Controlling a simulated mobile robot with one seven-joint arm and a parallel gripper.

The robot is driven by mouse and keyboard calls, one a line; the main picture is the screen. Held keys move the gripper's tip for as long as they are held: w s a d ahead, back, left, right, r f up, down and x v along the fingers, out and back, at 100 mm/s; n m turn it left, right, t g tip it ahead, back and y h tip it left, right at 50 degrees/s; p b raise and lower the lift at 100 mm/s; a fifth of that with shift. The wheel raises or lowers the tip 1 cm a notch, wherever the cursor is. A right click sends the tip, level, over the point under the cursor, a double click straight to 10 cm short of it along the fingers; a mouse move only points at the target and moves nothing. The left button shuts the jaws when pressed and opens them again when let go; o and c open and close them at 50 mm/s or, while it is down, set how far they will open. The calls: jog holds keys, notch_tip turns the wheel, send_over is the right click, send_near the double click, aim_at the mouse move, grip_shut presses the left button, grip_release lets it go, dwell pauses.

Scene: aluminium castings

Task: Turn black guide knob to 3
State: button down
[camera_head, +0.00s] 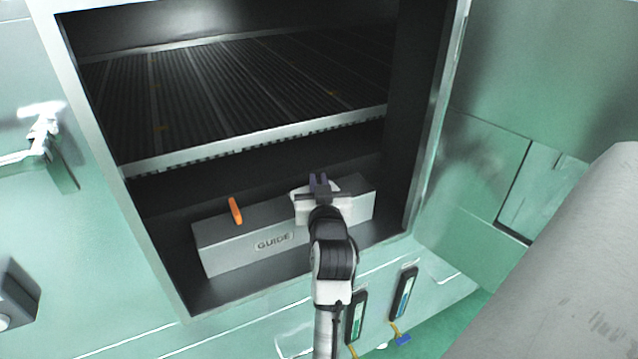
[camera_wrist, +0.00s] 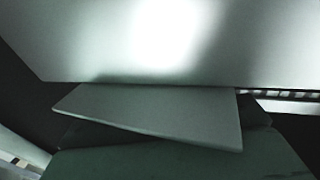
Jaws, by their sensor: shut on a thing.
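The grey guide box (camera_head: 225,237) with a "GUIDE" label (camera_head: 273,243) sits on the floor of the dark recess, under the ribbed rack. My gripper (camera_head: 318,184) is at the right part of the box, over its top, and is shut on the black guide knob. The knob is hidden behind the gripper and wrist, so I cannot tell its shape or angle. No number marks can be read. The wrist view shows close grey surfaces with a bright glare and a flat grey plate (camera_wrist: 150,115); neither the knob nor a scale can be made out there.
An orange lever (camera_head: 235,210) stands on the box, left of my gripper. The ribbed rack (camera_head: 240,90) hangs above and behind. The metal frame (camera_head: 437,130) bounds the opening on the right. Two gauges (camera_head: 403,294) are on the green panel below.

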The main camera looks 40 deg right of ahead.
jog(key=shift+f+b, duration=0.1)
jog(key=shift+b, duration=0.2)
jog(key=n+t+y+b, duration=0.1)
jog(key=y+b, duration=0.1)
jog(key=n+t+y+b, duration=0.1)
jog(key=n+y+b, duration=0.1)
jog(key=shift+a+f+y, duration=0.2)
jog(key=shift+y, duration=0.1)
jog(key=n+y+b, duration=0.1)
jog(key=y, duration=0.1)
jog(key=n+y+b, duration=0.2)
jog(key=n+t+y+b, duration=0.1)
jog(key=y+b, duration=0.1)
jog(key=shift+w+a+r+n+y, duration=0.1)
jog(key=shift+a+r+n+y, duration=0.1)
jog(key=shift+a+n+y, duration=0.15)
jog(key=shift+y, duration=0.35)
jog(key=c, duration=1.5)
grip_release()
jog(key=s, duration=0.4)
jog(key=s+d+b, duration=0.1)
jog(key=s, duration=0.4)
jog(key=s+b, duration=0.1)
jog(key=s, duration=0.3)
jog(key=shift+s+d, duration=0.25)
jog(key=shift+s, duration=0.1)
